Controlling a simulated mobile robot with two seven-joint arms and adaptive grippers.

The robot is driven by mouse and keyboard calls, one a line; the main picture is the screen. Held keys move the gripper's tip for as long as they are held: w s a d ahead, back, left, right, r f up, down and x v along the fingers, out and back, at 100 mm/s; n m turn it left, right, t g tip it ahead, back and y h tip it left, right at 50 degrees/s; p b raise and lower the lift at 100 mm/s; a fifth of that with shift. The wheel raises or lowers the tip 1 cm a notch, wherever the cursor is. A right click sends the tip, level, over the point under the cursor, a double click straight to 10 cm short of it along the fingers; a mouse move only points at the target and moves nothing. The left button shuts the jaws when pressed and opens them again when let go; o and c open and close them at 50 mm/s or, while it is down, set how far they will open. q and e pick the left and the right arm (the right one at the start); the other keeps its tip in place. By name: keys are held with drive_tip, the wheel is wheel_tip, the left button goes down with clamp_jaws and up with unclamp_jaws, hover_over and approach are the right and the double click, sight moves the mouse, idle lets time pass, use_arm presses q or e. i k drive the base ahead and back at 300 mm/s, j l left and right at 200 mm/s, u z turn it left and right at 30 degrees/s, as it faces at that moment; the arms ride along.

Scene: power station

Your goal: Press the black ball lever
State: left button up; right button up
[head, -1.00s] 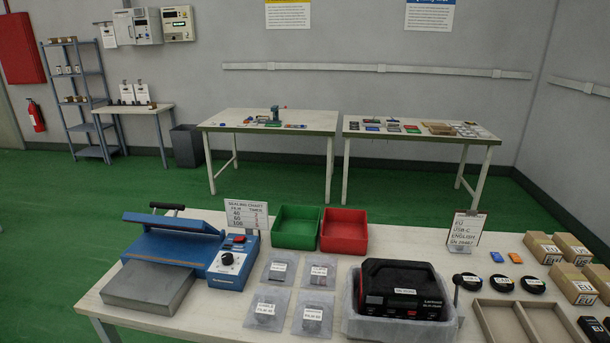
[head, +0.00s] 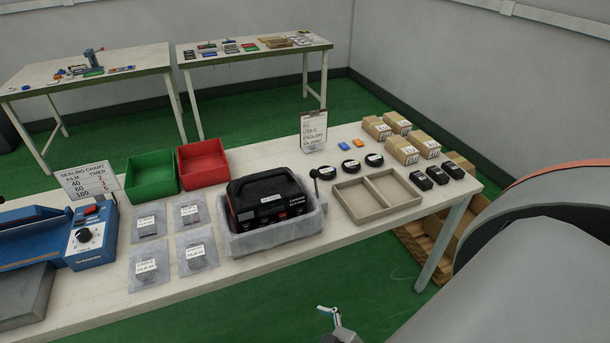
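The black ball lever (head: 314,174) stands upright at the right side of the light grey tray (head: 268,243) on the near table. Its ball tops a short stem. A black device (head: 270,200) with a handle and red button sits in that tray, left of the lever. A small part of a gripper (head: 336,326), which seems to be my right one, shows at the bottom edge, over the floor in front of the table. It is well apart from the lever, and most of it is cut off. My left gripper is not in view.
A divided wooden tray (head: 378,195), black discs (head: 350,165) and small boxes (head: 410,152) lie right of the lever. A blue sealer (head: 85,240) is at left. The table's front strip is mostly clear.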

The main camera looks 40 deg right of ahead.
sight(314, 173)
drive_tip(key=k+l, duration=0.2)
drive_tip(key=l, duration=0.15)
drive_tip(key=k+l, duration=0.2)
drive_tip(key=l, duration=0.15)
drive_tip(key=k+l, duration=0.2)
drive_tip(key=l+u, duration=0.05)
drive_tip(key=l, duration=0.1)
